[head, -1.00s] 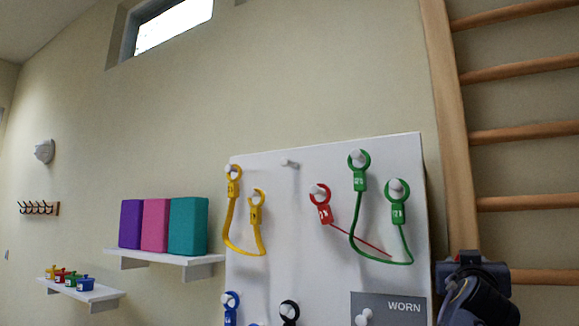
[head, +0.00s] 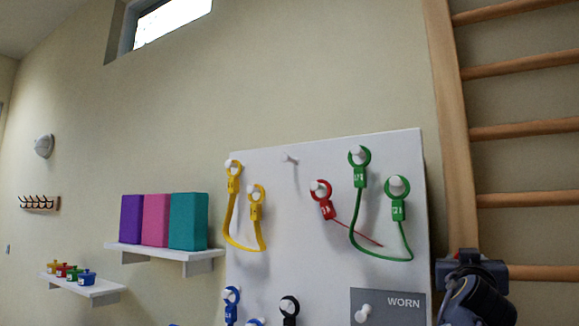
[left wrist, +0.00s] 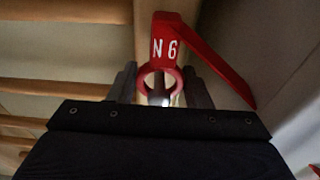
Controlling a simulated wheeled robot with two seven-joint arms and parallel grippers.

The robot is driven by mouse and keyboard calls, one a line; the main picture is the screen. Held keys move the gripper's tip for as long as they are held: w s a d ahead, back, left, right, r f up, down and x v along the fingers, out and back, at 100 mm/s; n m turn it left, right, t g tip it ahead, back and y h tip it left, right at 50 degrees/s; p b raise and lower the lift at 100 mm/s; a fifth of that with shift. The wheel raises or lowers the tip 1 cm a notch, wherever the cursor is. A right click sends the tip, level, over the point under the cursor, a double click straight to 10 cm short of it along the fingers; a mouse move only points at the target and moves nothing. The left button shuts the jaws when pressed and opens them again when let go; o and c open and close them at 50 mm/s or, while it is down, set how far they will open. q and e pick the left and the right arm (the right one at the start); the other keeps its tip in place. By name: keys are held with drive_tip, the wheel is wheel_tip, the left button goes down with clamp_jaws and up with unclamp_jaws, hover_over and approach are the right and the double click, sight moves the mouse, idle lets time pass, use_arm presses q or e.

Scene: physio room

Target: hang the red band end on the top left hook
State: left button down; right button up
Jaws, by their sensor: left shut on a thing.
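One red band end (head: 321,199) hangs on a peg in the middle of the white board in the head view. Its thin red strap runs down right, behind the green band. Up left of it is a bare white peg (head: 289,158) in the top row. In the left wrist view my left gripper (left wrist: 160,86) is shut on a red band end (left wrist: 170,45) marked N6, its ring between the fingers.
A yellow band (head: 230,222) hangs left of the bare peg, a green band (head: 380,257) to the right. Blue and black ends hang below, beside a grey WORN panel (head: 400,303). Wooden wall bars (head: 520,130) stand right of the white board (head: 270,275). A shelf (head: 160,252) holds coloured blocks.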

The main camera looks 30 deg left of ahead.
use_arm(q)
drive_tip(key=shift+f, duration=0.15)
drive_tip(key=c, duration=0.5)
unclamp_jaws()
drive_tip(key=shift+s+f+b, duration=0.15)
drive_tip(key=shift+s+b, duration=0.2)
drive_tip(key=shift+b, duration=0.25)
drive_tip(key=s+b, duration=0.5)
drive_tip(key=s, duration=0.2)
drive_tip(key=shift+s, duration=0.15)
